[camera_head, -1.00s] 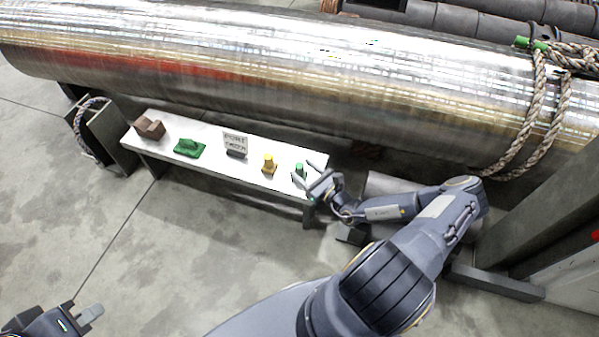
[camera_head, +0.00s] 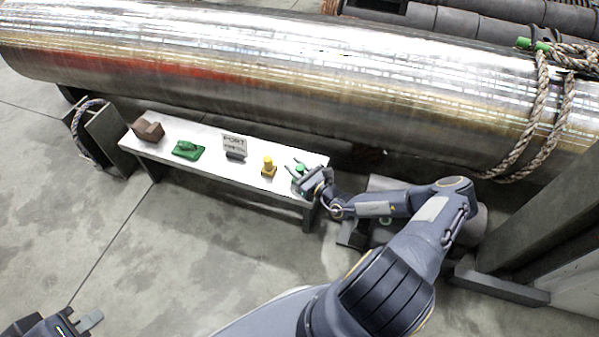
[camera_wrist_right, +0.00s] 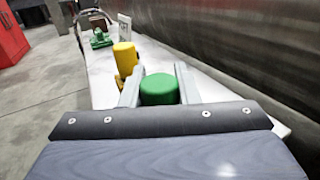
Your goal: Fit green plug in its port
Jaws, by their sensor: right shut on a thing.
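The green plug (camera_head: 299,168) stands at the right end of the white bench, its round green top showing. My right gripper (camera_head: 297,175) is shut on it. In the right wrist view the green plug (camera_wrist_right: 159,90) sits between the two fingers. A green block (camera_head: 188,150) lies further left on the bench; I cannot make out whether it holds an opening. A small sign (camera_head: 234,142) reading "PORT" with a second, blurred line stands mid-bench. My left gripper (camera_head: 88,321) is at the lower left, away from the bench, partly cut off.
A yellow plug (camera_head: 268,164) stands just left of the green plug, close to the gripper. A brown block (camera_head: 148,130) is at the bench's left end. The white bench (camera_head: 213,137) runs along a large metal barrel (camera_head: 300,65). The floor in front is clear.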

